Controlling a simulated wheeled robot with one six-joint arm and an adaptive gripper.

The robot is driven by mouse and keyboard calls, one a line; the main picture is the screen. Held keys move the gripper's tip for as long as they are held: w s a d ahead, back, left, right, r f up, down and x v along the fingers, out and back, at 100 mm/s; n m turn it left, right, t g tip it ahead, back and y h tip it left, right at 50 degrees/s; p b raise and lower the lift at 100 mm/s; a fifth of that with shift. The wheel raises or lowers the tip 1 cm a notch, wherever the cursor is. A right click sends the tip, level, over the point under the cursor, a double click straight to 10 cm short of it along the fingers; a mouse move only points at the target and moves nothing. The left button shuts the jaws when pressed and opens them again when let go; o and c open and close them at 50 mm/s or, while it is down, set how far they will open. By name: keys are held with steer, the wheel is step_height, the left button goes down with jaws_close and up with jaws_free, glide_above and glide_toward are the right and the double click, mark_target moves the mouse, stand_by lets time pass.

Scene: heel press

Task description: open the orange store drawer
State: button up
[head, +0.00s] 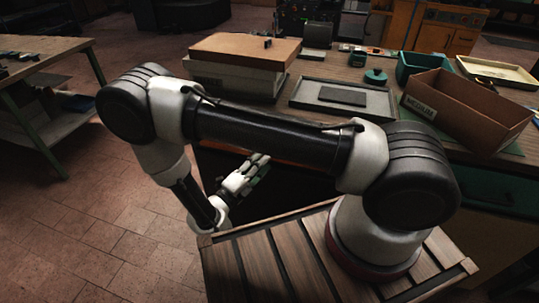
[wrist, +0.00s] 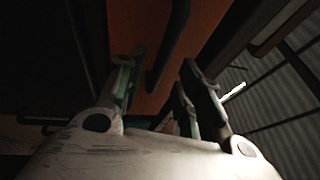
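The orange drawer front (wrist: 135,25) fills the upper middle of the wrist view, with a long dark bar handle (wrist: 178,35) on it. My gripper (wrist: 160,68) has its fingers spread apart, one on each side of the handle's near end in the picture. I see no clear contact between fingers and handle, and the depth between them is hard to judge. In the head view my gripper (head: 258,168) is low beside the front of the workbench. My arm hides much of the drawer area there, and only a thin orange strip shows.
The workbench (head: 340,70) carries a brown-topped box (head: 245,50), a grey tray (head: 343,98), a cardboard box (head: 465,110) and a green bin (head: 422,66). Another table (head: 40,50) stands at the left. The tiled floor (head: 90,220) at left is clear.

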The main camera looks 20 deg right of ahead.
steer(key=shift+x, duration=2.35)
jaws_close()
